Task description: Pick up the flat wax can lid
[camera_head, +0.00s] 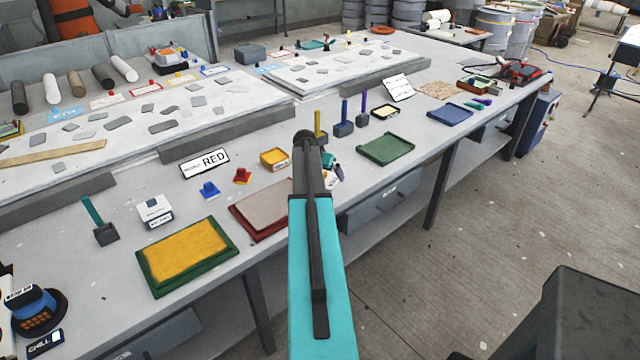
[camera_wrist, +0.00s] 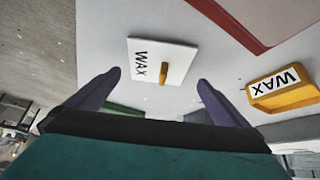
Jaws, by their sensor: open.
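In the head view my arm hides most of the gripper, and I cannot make out the lid clearly.
A red-edged tray (camera_head: 268,232) and a green tray with yellow filling (camera_head: 150,283) lie left of my arm. A green tray (camera_head: 385,162) lies to the right. Upright-handled tools (camera_head: 343,126) stand behind. The bench's front edge passes under my arm.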

